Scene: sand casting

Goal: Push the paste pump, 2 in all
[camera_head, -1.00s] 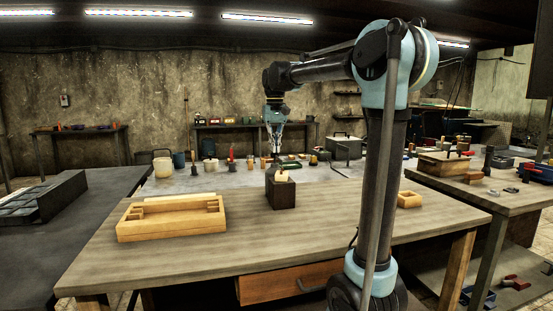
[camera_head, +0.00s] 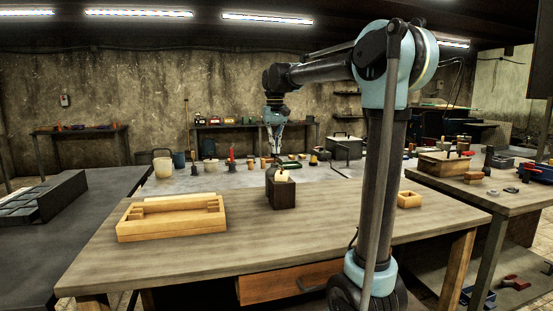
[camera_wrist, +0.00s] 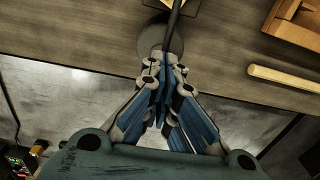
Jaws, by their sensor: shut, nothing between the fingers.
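The paste pump appears to be the round grey container (camera_wrist: 150,42) in the wrist view, close to the edge of a wooden tabletop. A dark thin rod (camera_wrist: 175,18) runs over it toward my fingers; I cannot tell whether it is the pump's spout. In the head view a small dark shape (camera_head: 270,172), probably the pump, is mostly hidden behind a dark block. My gripper (camera_head: 276,152) points down above that spot. In the wrist view my gripper (camera_wrist: 162,72) is shut and empty, its tips overlapping the container's near side. Contact cannot be told.
The dark block (camera_head: 284,195) with a pale top stands on the wooden table (camera_head: 330,225). A wooden frame (camera_head: 172,228) lies at left and a small wooden box (camera_head: 409,199) at right. Several pots and tools stand on the grey table behind. The front of the wooden table is clear.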

